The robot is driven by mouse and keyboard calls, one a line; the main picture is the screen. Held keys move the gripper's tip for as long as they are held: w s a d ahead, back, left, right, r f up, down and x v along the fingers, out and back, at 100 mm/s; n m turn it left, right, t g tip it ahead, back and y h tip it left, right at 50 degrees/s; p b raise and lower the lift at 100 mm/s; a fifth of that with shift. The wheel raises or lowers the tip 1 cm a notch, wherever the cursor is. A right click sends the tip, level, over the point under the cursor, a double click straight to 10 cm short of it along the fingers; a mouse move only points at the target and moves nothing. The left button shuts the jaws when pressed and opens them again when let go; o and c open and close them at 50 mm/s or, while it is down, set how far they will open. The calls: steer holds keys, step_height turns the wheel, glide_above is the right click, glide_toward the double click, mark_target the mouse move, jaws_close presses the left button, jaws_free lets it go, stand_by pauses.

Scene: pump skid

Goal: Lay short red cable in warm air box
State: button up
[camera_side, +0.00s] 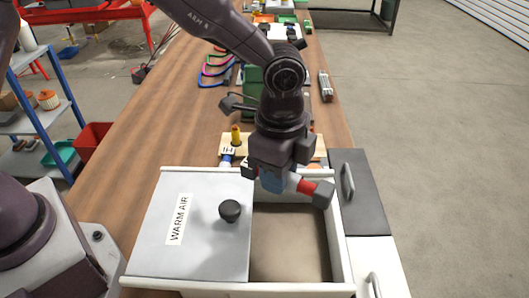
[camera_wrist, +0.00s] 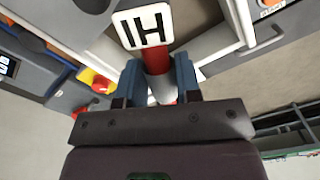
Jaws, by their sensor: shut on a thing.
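The warm air box (camera_side: 147,286) stands at the front of the bench in the side view. Its grey lid (camera_side: 190,235), with a black knob and a "WARM AIR" label, covers the left part. The right part is open, with a bare beige floor showing. My gripper (camera_side: 273,182) is above the box's back edge, its blue fingers shut on the short red cable (camera_side: 306,187). The cable's dark grey end (camera_side: 323,194) points right over the opening. In the wrist view the red cable (camera_wrist: 157,60) stands between the fingers (camera_wrist: 159,82), by a white "HI" tag (camera_wrist: 143,25).
A dark grey panel (camera_side: 360,188) and a white one (camera_side: 384,270), each with a handle, adjoin the box on the right. Behind the box lies a wooden board with a yellow piece (camera_side: 236,135). A blue rack (camera_side: 40,110) stands at left.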

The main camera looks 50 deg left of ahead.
steer(key=d+n, duration=0.3)
steer(key=n, duration=2.1)
glide_above(287, 251)
step_height(287, 251, down, 7)
steer(key=shift+f, duration=0.1)
steer(key=shift+f, duration=3.7)
steer(key=shift+f, duration=0.1)
steer(key=o, duration=0.9)
